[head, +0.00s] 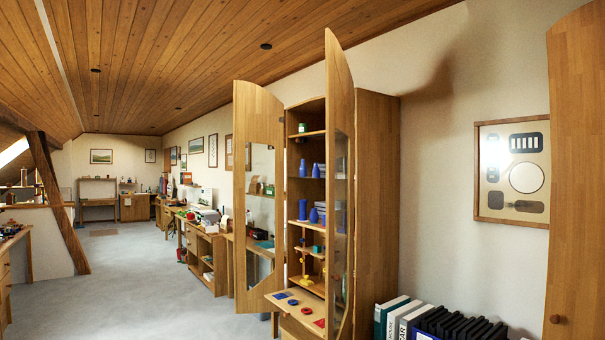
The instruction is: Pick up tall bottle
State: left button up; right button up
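A wooden cabinet (378,200) stands right of centre with its two doors open. Blue bottle-like items stand on its shelves. On the middle shelf a slim blue bottle (303,168) stands upright beside a wider blue item (316,170). On the shelf below, another slim blue bottle (303,210) stands beside a blue item with a narrow top (314,215). I cannot tell which of these is the tall bottle. The right door partly hides the shelves' right side. Neither of my grippers is in view.
The left door (258,130) and right door (340,120) stick out from the cabinet. A pull-out board (283,310) holds flat blue and red pieces. Binders (395,318) stand at lower right. Grey floor (140,270) is open at left, with workbenches (208,255) along the wall.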

aim_at(302, 170)
jog(key=i+l+u, duration=0.1)
jog(key=i, duration=0.35)
jog(key=i+l+u, duration=0.1)
jog(key=i+l, duration=0.2)
jog(key=i, duration=0.2)
jog(key=i+l+u, duration=0.15)
jog(key=i, duration=0.3)
jog(key=i+l+u, duration=0.1)
jog(key=i+l, duration=0.3)
jog(key=i+j+u, duration=0.1)
jog(key=i, duration=0.75)
jog(key=i+j+u, duration=0.15)
jog(key=i, duration=0.75)
